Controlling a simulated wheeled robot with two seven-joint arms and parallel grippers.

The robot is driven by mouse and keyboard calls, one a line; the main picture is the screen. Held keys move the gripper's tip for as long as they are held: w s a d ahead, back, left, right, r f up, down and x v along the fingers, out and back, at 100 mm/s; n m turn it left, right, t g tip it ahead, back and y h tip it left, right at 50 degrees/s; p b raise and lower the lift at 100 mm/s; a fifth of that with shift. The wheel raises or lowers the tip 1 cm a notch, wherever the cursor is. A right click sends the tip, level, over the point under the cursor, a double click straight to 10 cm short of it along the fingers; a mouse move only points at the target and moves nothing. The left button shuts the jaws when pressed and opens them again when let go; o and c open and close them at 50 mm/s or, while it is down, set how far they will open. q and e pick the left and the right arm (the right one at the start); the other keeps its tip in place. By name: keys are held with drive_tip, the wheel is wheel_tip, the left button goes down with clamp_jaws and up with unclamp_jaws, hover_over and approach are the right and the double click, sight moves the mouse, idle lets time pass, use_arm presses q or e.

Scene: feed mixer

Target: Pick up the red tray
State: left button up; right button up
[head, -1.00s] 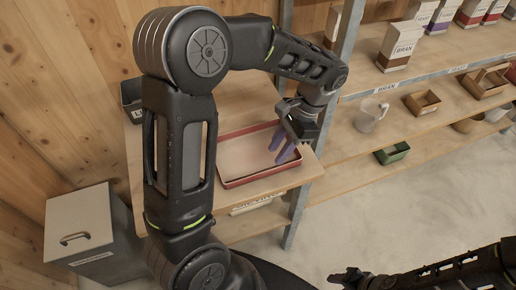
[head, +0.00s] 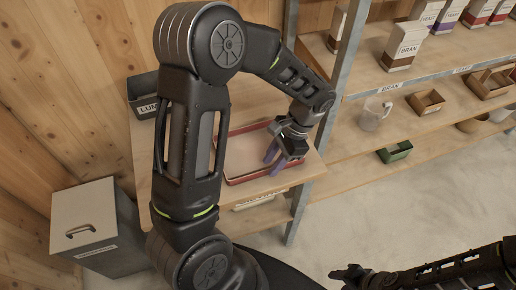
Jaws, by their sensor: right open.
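The red tray (head: 250,176) has a red rim and a pale inside. It lies on a wooden shelf board, partly hidden behind my left arm. I cannot tell whether the fingers touch the rim. My right gripper (head: 349,275) is low at the bottom of the view, over the floor, open and well away from the tray.
A dark labelled bin (head: 143,96) stands left of the tray. A metal shelf post (head: 325,130) rises close to the right of my left gripper. Shelves on the right hold a bran box (head: 404,45), a clear jug (head: 373,114) and a green bin (head: 395,152). A grey lidded bin (head: 88,225) stands at lower left.

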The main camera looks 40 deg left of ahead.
use_arm(q)
drive_tip(key=shift+x, duration=0.9)
clamp_jaws()
idle(1.1)
